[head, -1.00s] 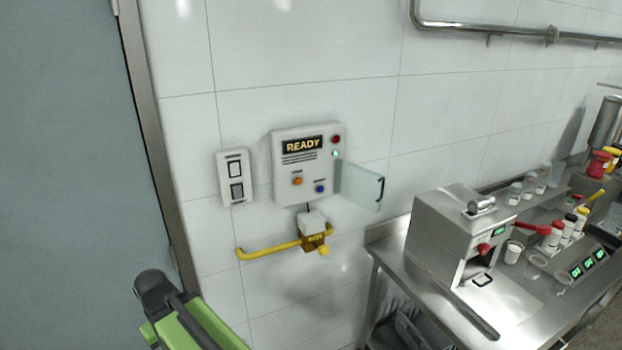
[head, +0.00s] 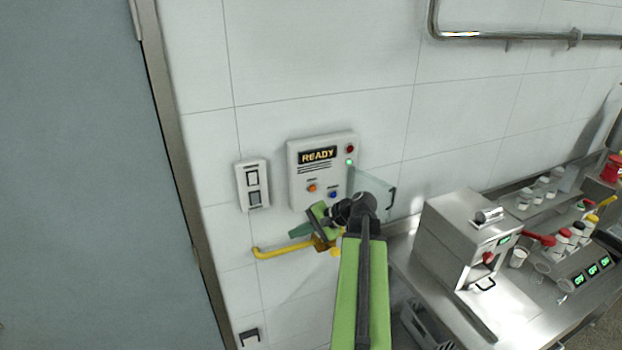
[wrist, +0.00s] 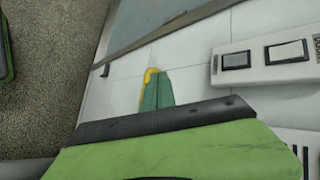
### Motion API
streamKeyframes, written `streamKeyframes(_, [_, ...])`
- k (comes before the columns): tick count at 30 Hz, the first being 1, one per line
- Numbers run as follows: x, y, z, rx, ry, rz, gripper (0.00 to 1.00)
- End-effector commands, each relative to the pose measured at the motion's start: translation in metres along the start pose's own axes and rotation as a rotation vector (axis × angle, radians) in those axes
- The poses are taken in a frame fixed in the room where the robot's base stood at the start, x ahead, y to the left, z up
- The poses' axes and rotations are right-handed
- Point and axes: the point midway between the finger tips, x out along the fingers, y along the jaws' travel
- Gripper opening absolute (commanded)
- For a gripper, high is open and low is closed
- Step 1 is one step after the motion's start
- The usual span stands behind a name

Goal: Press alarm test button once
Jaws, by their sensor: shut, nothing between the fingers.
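A white wall panel (head: 322,150) with a lit READY display hangs in the head view. It carries an orange button (head: 312,188) and a blue button (head: 333,195); their labels are too small to read, so I cannot tell which is the alarm test button. A clear cover (head: 372,185) stands swung open at the panel's right, partly behind my arm. My gripper (head: 293,232), with teal fingers, is shut and empty just below the panel's lower left, apart from both buttons. Its fingertips also show in the wrist view (wrist: 157,90).
A white switch plate (head: 253,185) is left of the panel; it also shows in the wrist view (wrist: 265,62). A yellow rail (head: 280,251) runs below. A steel machine (head: 465,240) stands on the bench at right. A grey door (head: 85,180) fills the left.

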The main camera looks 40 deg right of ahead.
Motion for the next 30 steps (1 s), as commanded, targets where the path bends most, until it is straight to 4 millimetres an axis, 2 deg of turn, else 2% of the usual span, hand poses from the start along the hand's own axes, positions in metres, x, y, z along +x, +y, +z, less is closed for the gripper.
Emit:
streamKeyframes(1, [-0.032, -0.007, -0.015, 0.049, 0.032, -0.055, 0.00])
streamKeyframes(3, [-0.064, -0.009, -0.031, 0.106, 0.066, -0.127, 0.00])
streamKeyframes(6, [-0.097, -0.010, -0.045, 0.160, 0.100, -0.201, 0.00])
streamKeyframes(9, [-0.114, -0.010, -0.053, 0.187, 0.119, -0.241, 0.00])
streamKeyframes(12, [-0.119, -0.010, -0.055, 0.196, 0.124, -0.254, 0.00])
streamKeyframes(23, [-0.118, -0.010, -0.056, 0.195, 0.123, -0.253, 0.00])
streamKeyframes(30, [-0.109, -0.020, -0.069, 0.195, 0.122, -0.252, 0.00])
